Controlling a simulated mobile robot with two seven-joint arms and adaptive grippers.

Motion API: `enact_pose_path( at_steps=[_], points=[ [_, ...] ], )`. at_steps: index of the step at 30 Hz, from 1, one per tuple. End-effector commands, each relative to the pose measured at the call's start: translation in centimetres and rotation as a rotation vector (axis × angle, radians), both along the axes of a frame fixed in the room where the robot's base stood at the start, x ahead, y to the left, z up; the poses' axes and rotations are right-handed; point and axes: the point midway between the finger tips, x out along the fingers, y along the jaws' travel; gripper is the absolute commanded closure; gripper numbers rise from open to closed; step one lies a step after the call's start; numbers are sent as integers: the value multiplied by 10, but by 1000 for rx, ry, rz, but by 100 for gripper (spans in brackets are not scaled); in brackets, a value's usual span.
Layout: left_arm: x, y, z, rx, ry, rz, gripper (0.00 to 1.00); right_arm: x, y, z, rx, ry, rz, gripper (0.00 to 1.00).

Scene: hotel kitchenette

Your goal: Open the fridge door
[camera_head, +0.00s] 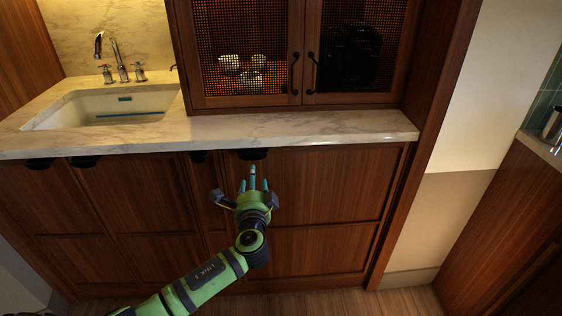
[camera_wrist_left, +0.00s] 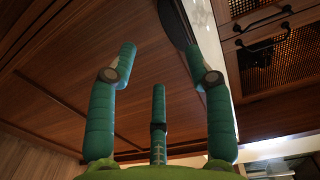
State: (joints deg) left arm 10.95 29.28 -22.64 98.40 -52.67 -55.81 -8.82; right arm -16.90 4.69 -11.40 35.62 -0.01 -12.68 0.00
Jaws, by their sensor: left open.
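Wood-fronted lower doors run under the counter, and nothing marks which one hides the fridge. The panel (camera_head: 325,190) right of the middle has a black handle (camera_head: 253,154) at its top edge, just under the counter lip. My left gripper (camera_head: 254,180) is in front of this panel, just below the handle, with its fingers spread and empty. In the left wrist view, the open fingers (camera_wrist_left: 160,62) point at the wood panel (camera_wrist_left: 85,75). The panel looks shut. My right gripper is out of view.
A marble counter (camera_head: 330,127) with a sink (camera_head: 125,103) and faucet (camera_head: 120,68) runs above the doors. Mesh-front cabinets (camera_head: 245,45) stand on it. Another wooden cabinet (camera_head: 505,225) is at the right. Some floor (camera_head: 400,302) is clear in front.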

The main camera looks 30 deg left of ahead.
Motion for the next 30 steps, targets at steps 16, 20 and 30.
enact_pose_path(
  at_steps=[16, 20, 30],
  points=[
    [53, 33, 9, 15, -18, 4, 48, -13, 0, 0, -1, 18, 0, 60],
    [59, 36, 9, 12, -18, 3, 48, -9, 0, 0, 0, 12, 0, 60],
    [60, 37, 8, 11, -18, 2, 72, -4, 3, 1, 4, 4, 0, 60]
  ],
)
